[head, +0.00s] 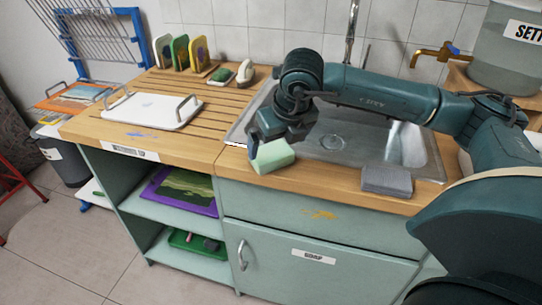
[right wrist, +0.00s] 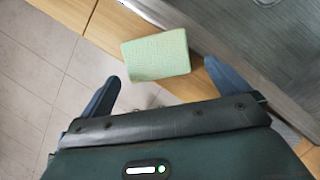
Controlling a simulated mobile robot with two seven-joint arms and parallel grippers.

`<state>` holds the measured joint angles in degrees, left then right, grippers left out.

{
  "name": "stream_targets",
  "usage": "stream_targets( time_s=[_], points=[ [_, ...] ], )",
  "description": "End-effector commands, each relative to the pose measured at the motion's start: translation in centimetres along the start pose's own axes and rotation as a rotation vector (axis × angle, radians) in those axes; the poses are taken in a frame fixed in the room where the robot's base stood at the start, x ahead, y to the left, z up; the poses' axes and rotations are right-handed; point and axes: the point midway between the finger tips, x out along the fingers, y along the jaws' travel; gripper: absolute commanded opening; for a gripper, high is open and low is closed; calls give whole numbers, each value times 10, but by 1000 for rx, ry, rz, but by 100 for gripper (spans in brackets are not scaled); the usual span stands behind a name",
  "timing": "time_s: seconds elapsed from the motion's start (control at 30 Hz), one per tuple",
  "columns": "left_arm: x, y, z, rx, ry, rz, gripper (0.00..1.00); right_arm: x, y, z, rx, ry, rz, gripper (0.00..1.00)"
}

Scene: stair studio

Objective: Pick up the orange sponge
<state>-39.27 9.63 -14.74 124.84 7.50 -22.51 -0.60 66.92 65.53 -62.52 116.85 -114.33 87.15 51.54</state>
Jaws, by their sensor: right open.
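No sponge that is clearly orange shows in either view. A pale green block-shaped sponge (head: 272,155) is at the front edge of the counter, left of the sink front. My right gripper (head: 277,139) is right above and behind it, pointing down. In the right wrist view the green sponge (right wrist: 156,56) lies between and just beyond the spread fingertips (right wrist: 162,72), with gaps on both sides. The right gripper is open and holds nothing. A grey block-shaped sponge (head: 387,181) lies on the counter edge farther right. My left gripper is not in view.
A metal sink (head: 410,150) lies behind the sponges, partly hidden by my right arm. A white tray with handles (head: 152,111) is on the slatted wood at left. A green brush-like item (head: 221,74) and a white one (head: 245,72) stand at the back. Open shelves are below.

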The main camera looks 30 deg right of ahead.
Motion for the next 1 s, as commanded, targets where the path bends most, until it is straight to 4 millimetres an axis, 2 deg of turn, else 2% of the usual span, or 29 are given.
stream_targets(
  time_s=[0.17,0.4,0.7,1.0],
  points=[
    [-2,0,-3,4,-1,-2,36,14,2,3,0,2,0,100],
    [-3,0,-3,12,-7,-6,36,48,4,7,0,2,0,100],
    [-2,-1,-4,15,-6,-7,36,54,4,7,-1,0,2,100],
    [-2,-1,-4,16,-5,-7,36,54,4,7,-1,0,2,76]
  ],
)
